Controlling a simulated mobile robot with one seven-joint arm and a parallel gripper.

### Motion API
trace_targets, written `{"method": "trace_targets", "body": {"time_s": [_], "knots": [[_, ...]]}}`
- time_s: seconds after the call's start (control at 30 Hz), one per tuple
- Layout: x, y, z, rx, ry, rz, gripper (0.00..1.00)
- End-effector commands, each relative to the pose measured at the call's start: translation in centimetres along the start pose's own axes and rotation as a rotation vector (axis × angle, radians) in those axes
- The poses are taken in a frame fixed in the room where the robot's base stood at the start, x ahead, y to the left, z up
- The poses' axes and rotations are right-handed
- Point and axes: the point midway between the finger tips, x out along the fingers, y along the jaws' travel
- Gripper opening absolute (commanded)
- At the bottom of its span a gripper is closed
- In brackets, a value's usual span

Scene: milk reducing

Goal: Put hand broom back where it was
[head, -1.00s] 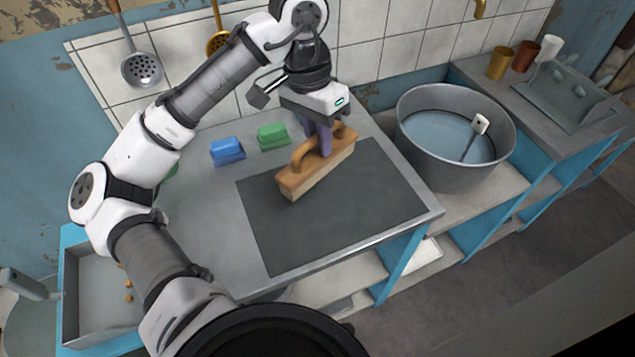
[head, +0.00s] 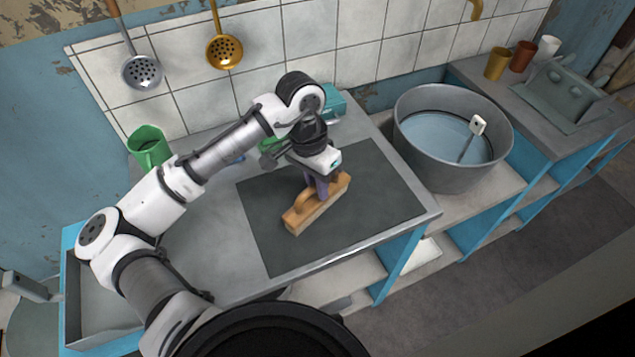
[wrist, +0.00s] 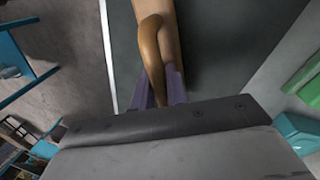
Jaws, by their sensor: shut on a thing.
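The hand broom (head: 303,222) is a wooden block with a looped wooden handle. It is over the dark mat (head: 385,195) on the metal counter, lying lengthwise from lower left to upper right. My gripper (head: 318,188) points down and is shut on the broom's handle. In the wrist view the purple fingers (wrist: 160,88) are at the handle of the broom (wrist: 152,40). I cannot tell whether the broom touches the mat or hangs just above it.
A large metal tub (head: 450,180) of water stands right of the counter. A green mug (head: 148,148) and a teal box (head: 335,103) stand at the back. Green and blue blocks behind my arm are mostly hidden. The mat's right part is clear.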

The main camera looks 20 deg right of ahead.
Motion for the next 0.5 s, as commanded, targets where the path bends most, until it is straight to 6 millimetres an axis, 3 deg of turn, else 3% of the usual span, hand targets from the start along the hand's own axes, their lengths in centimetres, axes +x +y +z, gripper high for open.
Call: {"method": "trace_targets", "body": {"time_s": [0.17, 0.2, 0.33, 0.5], "knots": [[0.33, -0.06, -0.01, 0.0, 0.0, 0.001, 0.0], [0.26, -0.06, -0.01, 0.0, 0.0, 0.0, 0.19], [0.23, -0.06, 0.0, 0.0, 0.0, 0.0, 0.36], [0.23, -0.06, 0.0, 0.0, 0.0, 0.0, 0.36]]}}
